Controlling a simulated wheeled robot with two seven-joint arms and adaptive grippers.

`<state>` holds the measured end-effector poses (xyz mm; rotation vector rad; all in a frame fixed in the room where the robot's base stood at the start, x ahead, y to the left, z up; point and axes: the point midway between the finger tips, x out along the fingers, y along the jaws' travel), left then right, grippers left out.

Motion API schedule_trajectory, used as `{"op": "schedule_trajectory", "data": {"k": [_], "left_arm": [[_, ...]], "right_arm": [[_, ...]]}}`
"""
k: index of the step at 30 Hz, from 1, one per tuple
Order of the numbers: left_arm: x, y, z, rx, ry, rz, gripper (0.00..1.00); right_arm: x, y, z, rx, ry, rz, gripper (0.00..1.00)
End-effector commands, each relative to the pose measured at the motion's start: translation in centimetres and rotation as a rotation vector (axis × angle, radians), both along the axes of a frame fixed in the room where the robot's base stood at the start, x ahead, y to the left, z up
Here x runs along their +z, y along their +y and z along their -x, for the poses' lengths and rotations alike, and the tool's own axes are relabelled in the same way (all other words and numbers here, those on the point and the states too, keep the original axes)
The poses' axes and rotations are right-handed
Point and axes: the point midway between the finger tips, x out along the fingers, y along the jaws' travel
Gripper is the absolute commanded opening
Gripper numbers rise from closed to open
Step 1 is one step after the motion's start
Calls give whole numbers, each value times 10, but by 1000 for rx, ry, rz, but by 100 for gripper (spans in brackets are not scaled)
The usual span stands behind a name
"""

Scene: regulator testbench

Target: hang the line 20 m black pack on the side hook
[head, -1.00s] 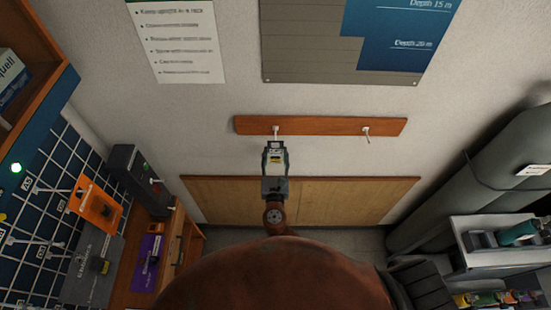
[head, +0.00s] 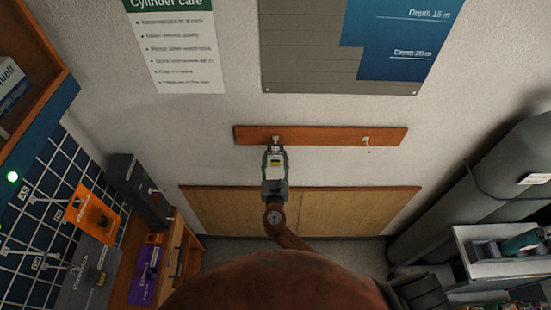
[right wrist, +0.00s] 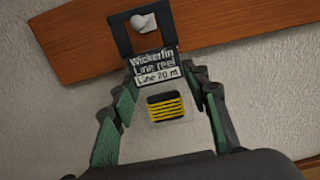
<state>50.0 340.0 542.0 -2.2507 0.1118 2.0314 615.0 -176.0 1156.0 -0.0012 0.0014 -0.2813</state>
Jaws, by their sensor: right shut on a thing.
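The line 20 m pack (right wrist: 155,68) has a black header with a square hang opening, a label reading "Wickerfin Line reel Line 20 m" and a clear body with yellow-and-black line. My right gripper (right wrist: 160,88) is shut on the pack's sides; in the head view the gripper (head: 274,154) is at the wall just below the wooden hook rail (head: 320,135). In the right wrist view a white hook end (right wrist: 143,22) shows inside the hang opening. I cannot tell whether the header rests on it. My left gripper is not in view.
A second white hook (head: 366,140) on the rail's right is empty. A pegboard (head: 35,190) with hanging packs and a wooden cabinet stand at the left. Grey cylinders (head: 490,190) and a white shelf (head: 480,245) stand at the right. A wooden panel (head: 350,205) is below the rail.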

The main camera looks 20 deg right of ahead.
Motion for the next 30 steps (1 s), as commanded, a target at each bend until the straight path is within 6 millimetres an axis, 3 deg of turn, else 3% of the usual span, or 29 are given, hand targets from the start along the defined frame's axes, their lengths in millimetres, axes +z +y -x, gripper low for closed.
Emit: {"op": "schedule_trajectory", "data": {"k": [12, 13, 21, 30], "left_arm": [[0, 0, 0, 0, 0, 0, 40], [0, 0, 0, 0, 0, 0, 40], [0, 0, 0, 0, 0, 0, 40], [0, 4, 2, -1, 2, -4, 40]], "right_arm": [[0, 0, 0, 0, -1, 0, 16], [0, 0, 0, 0, -1, 0, 44], [0, 0, 0, 0, 0, 0, 62], [0, 0, 2, 0, 1, 0, 63]]}}
